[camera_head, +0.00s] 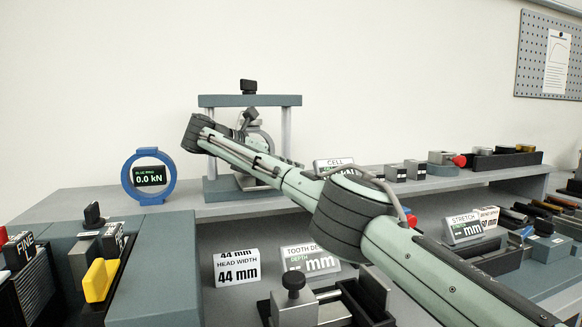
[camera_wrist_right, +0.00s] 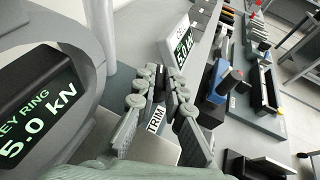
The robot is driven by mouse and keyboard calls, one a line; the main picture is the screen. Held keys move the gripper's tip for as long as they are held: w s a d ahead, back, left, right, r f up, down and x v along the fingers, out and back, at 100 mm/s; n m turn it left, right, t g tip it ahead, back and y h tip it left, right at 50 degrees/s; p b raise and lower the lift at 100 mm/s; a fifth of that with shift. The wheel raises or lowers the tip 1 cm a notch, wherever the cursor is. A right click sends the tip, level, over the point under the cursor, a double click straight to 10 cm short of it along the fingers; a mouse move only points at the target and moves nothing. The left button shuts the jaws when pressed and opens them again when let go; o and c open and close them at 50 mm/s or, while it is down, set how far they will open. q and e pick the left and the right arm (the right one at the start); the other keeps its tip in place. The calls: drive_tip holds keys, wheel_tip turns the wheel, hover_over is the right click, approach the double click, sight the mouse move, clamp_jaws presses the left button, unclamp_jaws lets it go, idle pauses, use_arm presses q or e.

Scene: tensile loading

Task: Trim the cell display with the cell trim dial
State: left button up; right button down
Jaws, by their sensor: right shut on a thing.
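The cell display (camera_head: 333,164) is a small tilted card sign on the shelf, partly behind my right arm in the head view. In the right wrist view it shows a green reading (camera_wrist_right: 181,49) that starts with 5, seen edge-on. My right gripper (camera_wrist_right: 160,78) is shut on the cell trim dial, which its fingers mostly hide. A white TRIM label (camera_wrist_right: 156,119) shows between the fingers. In the head view the right gripper (camera_head: 247,122) is at the grey test frame (camera_head: 249,100). My left gripper is out of view.
A grey ring with a 5.0 kN display (camera_wrist_right: 38,119) stands close to the left of the gripper in the wrist view. A blue ring (camera_head: 148,176) reading 0.0 kN stands left of the frame. Several blocks and signs crowd the shelves at right.

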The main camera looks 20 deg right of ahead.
idle(0.4)
drive_tip(key=c, duration=1.6)
unclamp_jaws()
drive_tip(key=v, duration=1.2)
